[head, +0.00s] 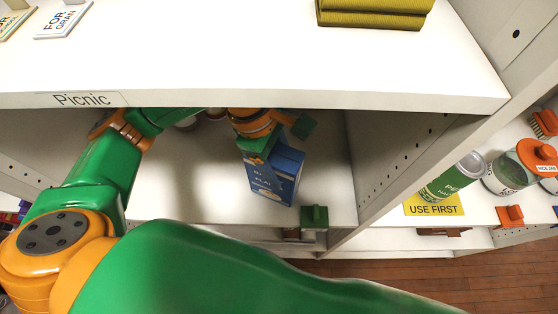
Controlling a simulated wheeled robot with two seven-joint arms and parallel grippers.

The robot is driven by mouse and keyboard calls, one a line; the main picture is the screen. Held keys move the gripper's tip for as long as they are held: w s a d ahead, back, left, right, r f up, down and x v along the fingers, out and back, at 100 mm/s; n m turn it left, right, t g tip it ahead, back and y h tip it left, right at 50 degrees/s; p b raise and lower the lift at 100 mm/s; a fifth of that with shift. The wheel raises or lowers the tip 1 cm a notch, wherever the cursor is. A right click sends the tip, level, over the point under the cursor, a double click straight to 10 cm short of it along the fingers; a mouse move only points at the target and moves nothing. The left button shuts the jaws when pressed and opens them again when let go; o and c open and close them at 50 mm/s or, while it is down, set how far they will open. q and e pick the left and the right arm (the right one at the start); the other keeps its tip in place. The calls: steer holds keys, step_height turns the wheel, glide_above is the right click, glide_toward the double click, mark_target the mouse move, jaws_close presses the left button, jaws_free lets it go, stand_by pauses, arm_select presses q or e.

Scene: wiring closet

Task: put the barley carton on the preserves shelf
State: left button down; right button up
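A blue carton (272,178) with pale lettering, partly covered, is in the bay under the Picnic shelf; its name cannot be read in full. My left gripper (279,143), orange with green fingers, reaches in under that shelf. One finger lies against the lettered front near the top and the other is behind the carton, so the gripper looks shut on it. Whether the carton's base touches the board below cannot be told. No label reading preserves shows. My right gripper is not in view.
The Picnic shelf board (250,60) overhangs my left gripper. A divider (372,172) stands right of the carton. A small green object (314,217) is at the lower shelf's front edge. At right are a green can (455,178), a jar (512,172) and a yellow USE FIRST card (433,209).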

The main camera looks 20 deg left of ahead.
arm_select(q)
steer(key=shift+c, duration=0.8)
jaws_free()
steer(key=shift+w+a+f, duration=0.1)
steer(key=shift+w, duration=0.15)
steer(key=shift+s, duration=0.1)
steer(key=shift+r, duration=0.4)
steer(key=w+a+b, duration=0.1)
steer(key=a+b, duration=0.2)
steer(key=a, duration=0.9)
steer(key=shift+w+r+b, duration=0.25)
steer(key=shift+r+b, duration=0.05)
steer(key=shift+r, duration=0.1)
steer(key=shift+a, duration=0.1)
